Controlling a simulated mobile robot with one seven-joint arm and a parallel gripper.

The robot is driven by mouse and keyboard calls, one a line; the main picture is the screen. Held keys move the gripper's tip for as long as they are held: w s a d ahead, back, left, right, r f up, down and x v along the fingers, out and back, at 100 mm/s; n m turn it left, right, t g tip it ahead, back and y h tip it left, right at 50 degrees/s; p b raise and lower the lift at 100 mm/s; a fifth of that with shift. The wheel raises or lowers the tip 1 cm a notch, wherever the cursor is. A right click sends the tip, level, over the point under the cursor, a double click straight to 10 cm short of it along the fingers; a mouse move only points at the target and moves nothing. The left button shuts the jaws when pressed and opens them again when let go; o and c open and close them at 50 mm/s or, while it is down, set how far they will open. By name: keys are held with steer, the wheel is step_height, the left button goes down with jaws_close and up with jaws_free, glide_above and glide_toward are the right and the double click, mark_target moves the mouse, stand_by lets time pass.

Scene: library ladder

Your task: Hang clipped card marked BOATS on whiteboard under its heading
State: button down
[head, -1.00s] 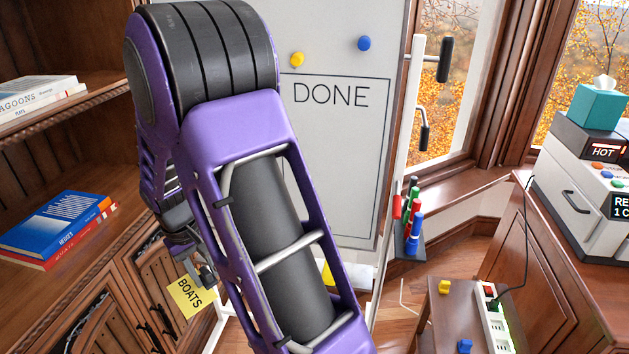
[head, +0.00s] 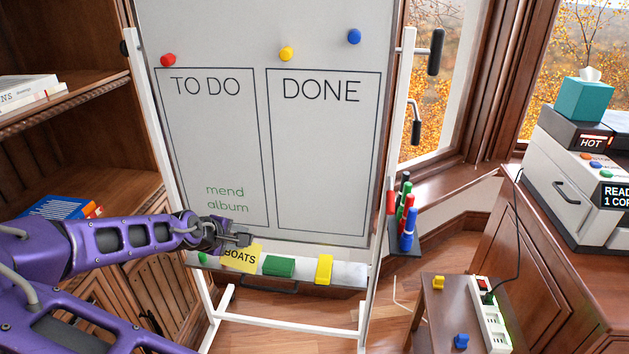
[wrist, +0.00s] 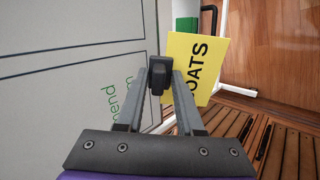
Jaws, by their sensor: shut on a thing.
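The whiteboard (head: 330,190) stands upright with two outlined columns headed TO DO (head: 205,87) and DONE (head: 321,91). Green writing "mend album" (head: 226,200) sits low in the TO DO column. My gripper (head: 238,239) is in front of the board's lower edge, below that writing. It is shut on a dark clip (wrist: 158,75) that carries the yellow BOATS card (head: 241,259).
Red (head: 168,60), yellow (head: 286,54) and blue (head: 354,37) magnets sit high on the board. The board's tray (head: 345,276) holds a green block (head: 279,266) and a yellow block (head: 324,269). A marker holder (head: 405,240) stands right of the board; bookshelves (head: 60,120) are at left.

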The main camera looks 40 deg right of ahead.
steer(key=s+d+r+n+t+h+b, duration=0.1)
steer(key=s+d+r+t+h, duration=0.2)
steer(key=d+r, duration=0.3)
steer(key=s+d+r+n+t+h+b, duration=0.1)
steer(key=s+d+r+t+h, duration=0.1)
steer(key=s+d+r+t, duration=0.2)
steer(key=s+d+r, duration=0.1)
steer(key=d+r, duration=0.2)
steer(key=d, duration=0.4)
steer(key=shift+s+r+h, duration=0.25)
steer(key=shift+s+h, duration=0.1)
steer(key=shift+h, duration=0.05)
steer(key=shift+d, duration=0.1)
steer(key=shift+b+x, duration=0.7)
steer(key=shift+x, duration=2.9)
steer(key=shift+w+d, duration=0.35)
steer(key=shift+d, duration=0.1)
